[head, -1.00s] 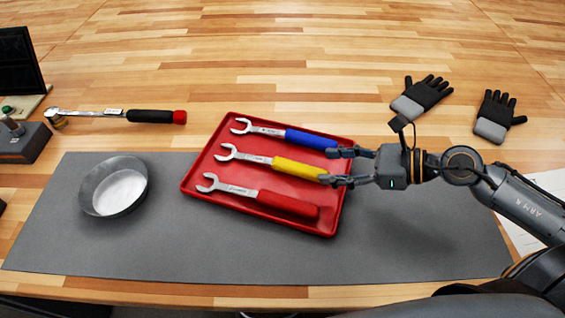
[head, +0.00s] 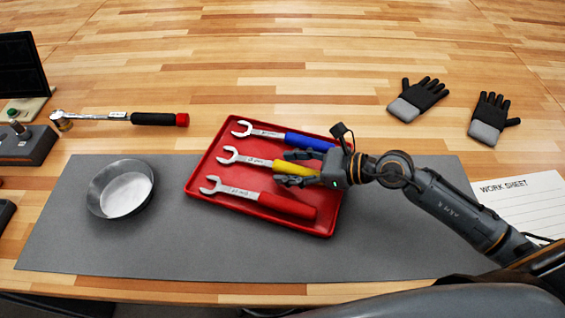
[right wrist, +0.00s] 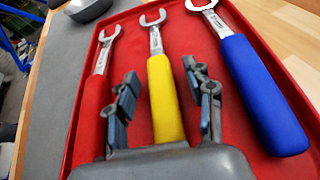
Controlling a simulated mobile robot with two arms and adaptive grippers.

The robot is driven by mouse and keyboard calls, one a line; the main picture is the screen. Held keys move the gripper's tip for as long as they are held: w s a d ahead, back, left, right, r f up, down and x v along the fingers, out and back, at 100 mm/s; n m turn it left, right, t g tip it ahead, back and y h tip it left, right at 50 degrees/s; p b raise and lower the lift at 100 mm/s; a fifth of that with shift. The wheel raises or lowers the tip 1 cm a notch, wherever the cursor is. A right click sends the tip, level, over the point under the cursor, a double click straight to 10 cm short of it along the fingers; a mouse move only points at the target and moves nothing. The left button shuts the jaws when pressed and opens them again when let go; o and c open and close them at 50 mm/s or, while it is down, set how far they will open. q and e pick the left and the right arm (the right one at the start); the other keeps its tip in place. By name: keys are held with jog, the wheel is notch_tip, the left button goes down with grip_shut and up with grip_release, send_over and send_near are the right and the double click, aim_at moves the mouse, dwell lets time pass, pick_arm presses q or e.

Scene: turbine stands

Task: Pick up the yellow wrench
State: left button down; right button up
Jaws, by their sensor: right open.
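The yellow wrench (head: 262,163) lies in the red tray (head: 328,222), between the blue wrench (head: 277,136) and the red wrench (head: 262,199). Its open jaw points left in the head view and its handle end is hidden by my right gripper (head: 285,167). In the right wrist view the right gripper (right wrist: 163,98) is open, with one finger on each side of the yellow handle (right wrist: 164,105). Both fingers appear apart from the handle. The left gripper is not in view.
A round metal bowl (head: 104,181) stands on the grey mat (head: 150,255) left of the tray. A ratchet (head: 115,117) lies at the back left. Gloves (head: 418,98) and a work sheet (head: 525,207) are on the right.

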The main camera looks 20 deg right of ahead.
jog(key=shift+w+a+f, duration=0.1)
jog(key=shift+w+a, duration=0.05)
jog(key=shift+a, duration=0.05)
grip_shut()
dwell(0.4)
